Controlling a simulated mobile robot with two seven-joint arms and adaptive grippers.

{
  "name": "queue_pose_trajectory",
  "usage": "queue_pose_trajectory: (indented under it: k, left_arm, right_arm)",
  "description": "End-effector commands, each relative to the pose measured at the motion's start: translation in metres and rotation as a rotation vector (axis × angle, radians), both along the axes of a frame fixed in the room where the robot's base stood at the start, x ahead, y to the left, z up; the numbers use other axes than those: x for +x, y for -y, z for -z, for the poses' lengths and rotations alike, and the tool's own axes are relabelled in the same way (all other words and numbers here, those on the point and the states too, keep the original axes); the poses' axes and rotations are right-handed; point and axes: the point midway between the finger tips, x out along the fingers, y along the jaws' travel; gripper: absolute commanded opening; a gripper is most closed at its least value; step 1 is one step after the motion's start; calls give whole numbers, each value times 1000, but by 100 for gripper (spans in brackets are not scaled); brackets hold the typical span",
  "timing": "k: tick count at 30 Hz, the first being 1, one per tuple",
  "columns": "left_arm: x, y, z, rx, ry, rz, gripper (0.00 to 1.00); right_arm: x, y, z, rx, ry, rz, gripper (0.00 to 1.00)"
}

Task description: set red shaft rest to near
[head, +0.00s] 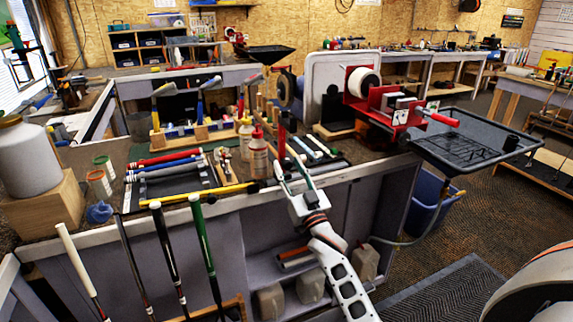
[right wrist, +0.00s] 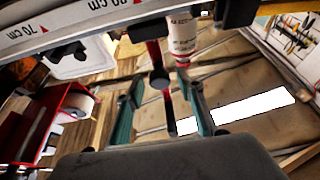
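A red upright post (head: 282,143), which looks like the red shaft rest, stands on the bench right of the bottles, with a dark part at its top. In the right wrist view, a red stem with a round black knob (right wrist: 160,79) shows between my fingers. My right gripper (head: 291,163) is at the bench's front edge, just in front of the post. Its teal-padded fingers (right wrist: 160,106) are spread on either side of the stem, and I see no contact. The post's foot is partly hidden. My left gripper is not in view.
A red vise (head: 385,105) with a white roll stands to the right, beside a black mesh tray (head: 475,145). A ruler (right wrist: 70,25) crosses the right wrist view. Clubs (head: 165,250) lean against the bench front.

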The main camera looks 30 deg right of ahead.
Motion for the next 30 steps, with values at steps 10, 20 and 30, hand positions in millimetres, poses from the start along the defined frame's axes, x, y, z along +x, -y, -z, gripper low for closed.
queue_pose_trajectory:
  k: [10, 20, 30]
  left_arm:
    - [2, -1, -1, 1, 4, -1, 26]
    - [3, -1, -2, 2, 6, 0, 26]
    - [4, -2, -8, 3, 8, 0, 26]
  right_arm:
    - [14, 1, -5, 0, -2, 0, 37]
    - [14, 1, -5, 0, -1, 0, 0]
    - [12, 25, -7, -4, -1, 3, 0]
